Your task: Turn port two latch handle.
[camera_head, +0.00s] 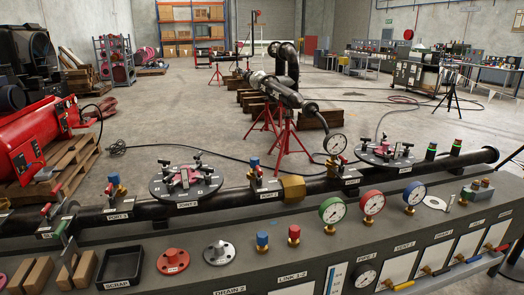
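A dark pipe (225,199) runs across the bench with fittings on it. A round grey flange disc (187,182) with upright clamps and a pink and red centre sits on it at left centre. A similar disc (384,153) sits farther right. A small valve with a blue top (254,165) and a red-handled valve (343,164) stand between them. Which part is the port two latch handle cannot be told. My gripper is not in view.
The grey bench (200,255) carries a black tray (121,266), a red flange (173,261), a grey flange (219,252), wooden blocks (78,268), and red and blue fittings (294,235). Several gauges (332,210) stand at right. A red machine (35,140) is behind left.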

